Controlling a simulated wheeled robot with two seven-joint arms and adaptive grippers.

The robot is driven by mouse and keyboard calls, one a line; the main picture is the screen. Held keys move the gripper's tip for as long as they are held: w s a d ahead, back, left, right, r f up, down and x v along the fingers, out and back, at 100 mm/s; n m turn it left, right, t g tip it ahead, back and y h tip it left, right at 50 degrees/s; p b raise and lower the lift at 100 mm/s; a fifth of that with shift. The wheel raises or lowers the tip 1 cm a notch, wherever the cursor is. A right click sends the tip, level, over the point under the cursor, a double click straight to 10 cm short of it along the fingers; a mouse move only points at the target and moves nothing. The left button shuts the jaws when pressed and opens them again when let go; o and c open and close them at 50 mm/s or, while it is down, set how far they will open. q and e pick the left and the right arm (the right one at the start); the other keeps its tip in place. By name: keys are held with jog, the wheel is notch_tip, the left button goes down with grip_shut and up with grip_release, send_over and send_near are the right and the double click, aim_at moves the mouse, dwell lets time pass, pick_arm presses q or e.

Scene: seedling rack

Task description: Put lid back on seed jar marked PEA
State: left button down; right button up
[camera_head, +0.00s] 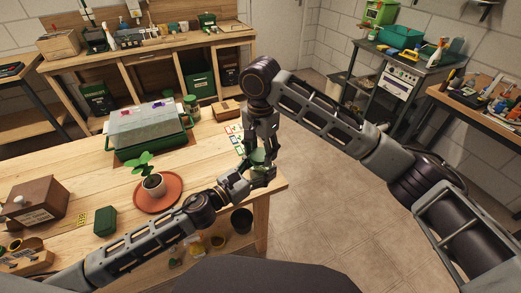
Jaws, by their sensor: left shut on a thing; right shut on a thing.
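My two grippers meet at the right edge of the wooden table. My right gripper (257,148) comes down from above and is shut on a small green thing, which looks like the lid (258,157). My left gripper (262,175) reaches in from the left, just below, and is shut on what looks like the seed jar, mostly hidden by the fingers. The lid is at or just above the jar top; I cannot tell whether they touch. No PEA marking can be read. Another green-lidded jar (190,104) stands at the back of the table.
A seedling pot (154,185) on a terracotta saucer (172,199) stands beside my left arm. A green tray with a clear cover (148,124), a green box (105,221) and a brown box (36,203) are on the table (85,180). Small coloured cards (234,138) lie behind the grippers.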

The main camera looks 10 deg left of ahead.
jog(key=m, duration=0.6)
jog(key=shift+m, duration=0.4)
jog(key=m, duration=0.7)
jog(key=shift+s, duration=0.1)
jog(key=o, duration=0.7)
jog(key=shift+c, duration=0.2)
jog(key=shift+r, duration=2.25)
jog(key=shift+r, duration=0.1)
jog(key=shift+c, duration=0.3)
